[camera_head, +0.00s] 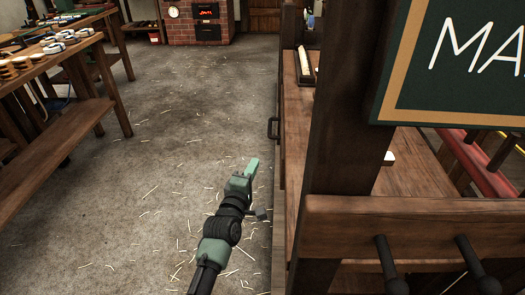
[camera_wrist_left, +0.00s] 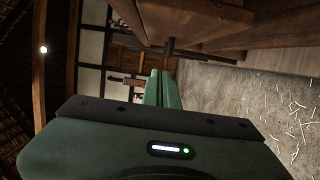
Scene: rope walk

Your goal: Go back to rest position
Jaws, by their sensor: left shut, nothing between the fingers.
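My left gripper (camera_head: 253,166) is green and shut, with nothing between its fingers. In the head view it reaches forward over the straw-strewn floor, just left of the wooden workbench. In the left wrist view its closed fingers (camera_wrist_left: 163,88) point ahead, and the picture is turned on its side. My right gripper shows in neither view.
The workbench (camera_head: 296,125) with a dark handle (camera_head: 272,128) stands close to the right of my left arm. A wooden post (camera_head: 345,110) and a green sign (camera_head: 465,55) block the right. A side table (camera_head: 45,65) stands left. The floor (camera_head: 190,110) between is open to a brick hearth (camera_head: 180,30).

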